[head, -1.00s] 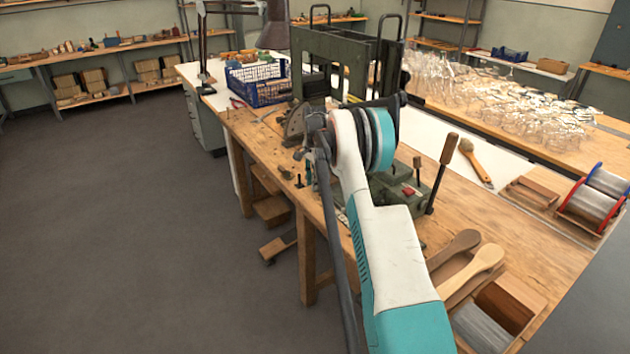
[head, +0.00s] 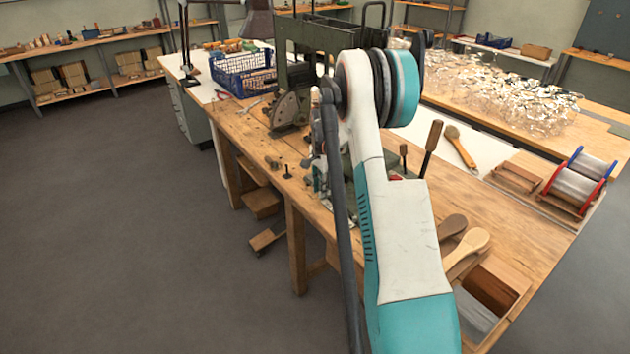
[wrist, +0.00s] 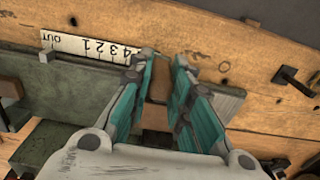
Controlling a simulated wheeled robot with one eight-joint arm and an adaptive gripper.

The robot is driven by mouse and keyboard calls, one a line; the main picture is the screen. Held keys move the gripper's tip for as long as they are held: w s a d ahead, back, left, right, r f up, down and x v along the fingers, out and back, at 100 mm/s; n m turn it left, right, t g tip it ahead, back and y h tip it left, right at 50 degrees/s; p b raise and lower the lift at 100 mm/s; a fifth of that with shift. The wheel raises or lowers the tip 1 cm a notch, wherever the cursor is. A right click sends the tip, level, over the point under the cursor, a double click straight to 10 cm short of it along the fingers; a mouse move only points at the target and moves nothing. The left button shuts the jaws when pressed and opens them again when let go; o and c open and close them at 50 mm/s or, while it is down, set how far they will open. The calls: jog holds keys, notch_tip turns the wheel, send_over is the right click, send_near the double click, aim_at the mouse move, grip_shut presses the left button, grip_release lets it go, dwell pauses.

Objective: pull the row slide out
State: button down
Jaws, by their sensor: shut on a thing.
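In the wrist view my gripper (wrist: 163,60) has its two teal fingers closed about a small brown piece (wrist: 158,86), which looks like a wooden grip and is mostly hidden between them. A grey-green metal slide body (wrist: 85,100) lies beside and under the fingers, along the bench edge. A white scale (wrist: 88,47) marked OUT and 1 to 4 is fixed to the wood behind it. A small metal pointer (wrist: 47,56) stands near the scale's OUT end. In the head view my arm hides most of the gripper and slide.
A dark bracket (wrist: 290,78) sits on the wood at the right. Floor left of the bench is clear.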

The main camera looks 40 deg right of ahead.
jog(key=shift+s, duration=0.25)
jog(key=c, duration=1.5)
grip_release()
notch_tip(320, 180, up, 12)
